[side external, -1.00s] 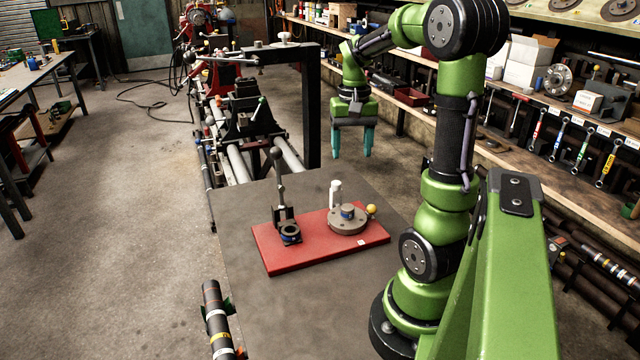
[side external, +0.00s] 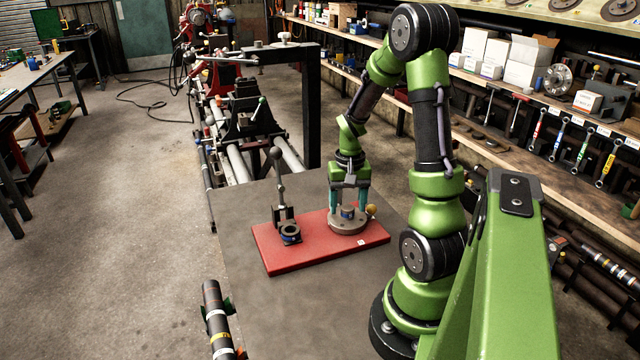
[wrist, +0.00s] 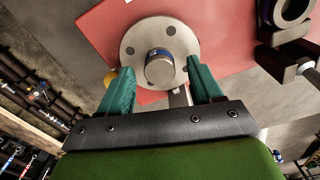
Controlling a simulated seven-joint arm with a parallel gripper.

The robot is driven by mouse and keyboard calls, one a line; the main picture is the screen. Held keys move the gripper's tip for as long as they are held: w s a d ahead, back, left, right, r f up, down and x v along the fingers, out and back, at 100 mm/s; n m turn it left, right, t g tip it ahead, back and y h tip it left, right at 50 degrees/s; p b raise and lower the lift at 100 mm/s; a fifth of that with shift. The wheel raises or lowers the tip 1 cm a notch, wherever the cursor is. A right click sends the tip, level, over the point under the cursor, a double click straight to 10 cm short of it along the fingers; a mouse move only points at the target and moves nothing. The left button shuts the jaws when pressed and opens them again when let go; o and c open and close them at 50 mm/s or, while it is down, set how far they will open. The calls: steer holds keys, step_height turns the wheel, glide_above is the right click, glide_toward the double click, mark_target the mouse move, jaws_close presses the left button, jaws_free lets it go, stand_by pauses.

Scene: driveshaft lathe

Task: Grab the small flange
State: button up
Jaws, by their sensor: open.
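The flange is a round grey metal disc with bolt holes and a raised hub with a blue band. It sits on the red plate at its right half in the side view (side external: 347,224), and it also shows in the wrist view (wrist: 127,45). My gripper (side external: 348,206) is above the flange, its teal fingers pointing down on either side of the hub. In the wrist view my gripper (wrist: 162,85) is open, and the hub (wrist: 160,68) appears between and just beyond the fingertips. The fingers look apart from the hub; their exact height above the disc is unclear.
The red plate (side external: 290,260) lies on the grey table (side external: 240,220). A lever clamp with a dark ring (side external: 289,234) stands on its left half. A yellow ball knob (side external: 371,210) is beside the flange. A black lathe frame (side external: 312,110) stands behind.

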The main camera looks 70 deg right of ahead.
steer(key=shift+f, duration=0.4)
steer(key=shift+c, duration=0.3)
jaws_close()
steer(key=shift+r, duration=0.1)
